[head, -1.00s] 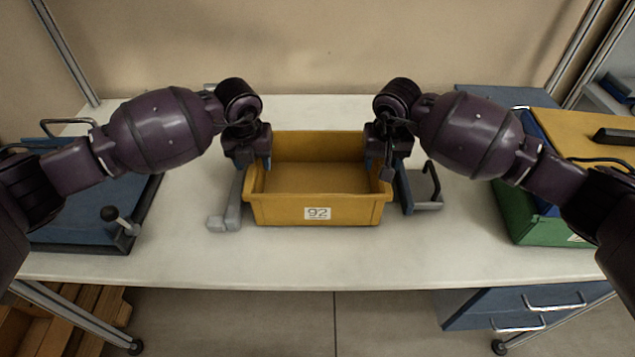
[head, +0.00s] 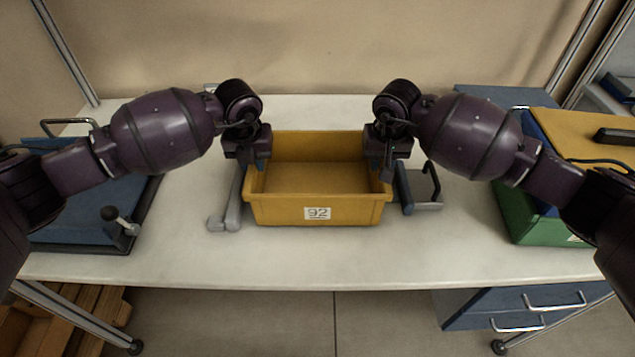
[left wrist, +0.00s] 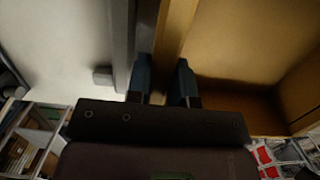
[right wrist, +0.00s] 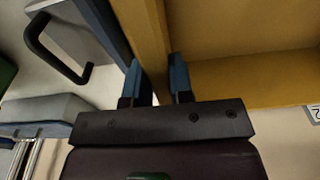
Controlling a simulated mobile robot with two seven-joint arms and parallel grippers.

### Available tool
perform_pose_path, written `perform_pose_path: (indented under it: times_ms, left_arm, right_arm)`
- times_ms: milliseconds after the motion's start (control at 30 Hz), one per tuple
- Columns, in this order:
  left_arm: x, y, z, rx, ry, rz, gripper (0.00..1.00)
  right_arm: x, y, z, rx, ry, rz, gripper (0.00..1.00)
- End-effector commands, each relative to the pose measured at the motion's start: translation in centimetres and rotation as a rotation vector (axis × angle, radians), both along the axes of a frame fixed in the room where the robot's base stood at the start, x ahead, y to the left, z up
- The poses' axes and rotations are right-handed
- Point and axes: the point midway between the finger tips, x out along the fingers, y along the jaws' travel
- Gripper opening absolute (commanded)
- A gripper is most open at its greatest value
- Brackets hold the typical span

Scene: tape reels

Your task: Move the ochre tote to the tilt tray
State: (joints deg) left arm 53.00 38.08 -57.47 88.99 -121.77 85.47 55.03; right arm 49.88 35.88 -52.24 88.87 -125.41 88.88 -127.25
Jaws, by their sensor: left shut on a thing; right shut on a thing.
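The ochre tote (head: 318,187), an empty open box with a "92" label on its front, sits in the middle of the table. My left gripper (head: 262,163) is shut on its left wall; the left wrist view shows the fingers (left wrist: 164,82) on either side of the tote wall (left wrist: 178,28). My right gripper (head: 378,165) is shut on its right wall; the right wrist view shows the fingers (right wrist: 158,80) on either side of that wall (right wrist: 146,35). The tilt tray is probably the blue slanted panel (head: 95,210) with a lever at the left, partly hidden by my left arm.
A grey bar (head: 231,205) lies close along the tote's left side. A grey-blue piece with a black handle (head: 425,190) stands close on its right. A green bin (head: 520,212) and another ochre-topped box (head: 575,135) are at the right. The table front (head: 310,262) is clear.

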Motion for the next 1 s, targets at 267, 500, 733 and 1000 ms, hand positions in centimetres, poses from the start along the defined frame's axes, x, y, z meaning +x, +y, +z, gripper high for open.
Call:
perform_pose_path:
  times_ms: [267, 500, 733, 1000]
  left_arm:
    - [0.1, 0.0, 0.8, 0.0, -0.004, 0.0, 0.0]
    - [0.1, 0.0, 2.8, 0.0, -0.011, 0.0, 0.0]
    - [0.1, 0.0, 4.8, 0.0, -0.014, 0.0, 0.0]
    - [0.1, 0.0, 5.8, 0.0, -0.013, 0.0, 0.0]
  right_arm:
    - [0.1, 0.0, 0.8, 0.0, -0.005, 0.0, 0.0]
    - [0.1, 0.0, 2.8, 0.0, -0.012, 0.0, 0.0]
    - [0.1, 0.0, 4.9, 0.0, -0.014, 0.0, 0.0]
    - [0.1, 0.0, 5.8, 0.0, -0.013, 0.0, 0.0]
